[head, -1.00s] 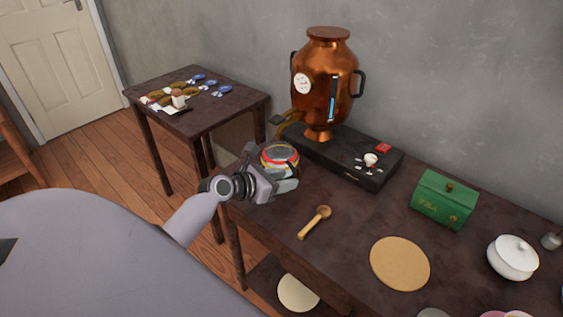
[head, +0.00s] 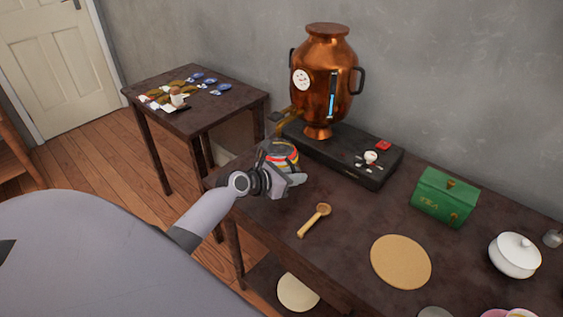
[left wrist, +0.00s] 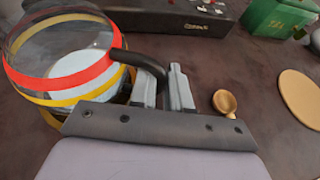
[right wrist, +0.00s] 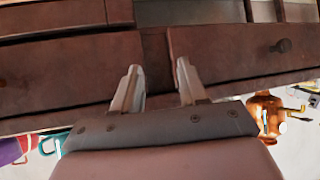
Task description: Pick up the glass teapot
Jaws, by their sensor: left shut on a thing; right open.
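The glass teapot (head: 284,150) has red and yellow bands and stands out at the left end of the dark table. It fills the upper left of the left wrist view (left wrist: 60,68). My left gripper (head: 283,172) is shut on its dark handle (left wrist: 146,66), which passes between the two fingers. The gripper hides part of the pot in the head view. I cannot tell whether the pot's base touches the table. My right gripper (right wrist: 160,85) is open and empty, seen only in its own wrist view.
A copper urn (head: 322,85) stands on a black box (head: 350,165) behind the pot. A wooden spoon (head: 315,220), a round mat (head: 400,262), a green box (head: 445,198) and a white lidded bowl (head: 513,255) lie rightward. A side table (head: 225,110) stands left.

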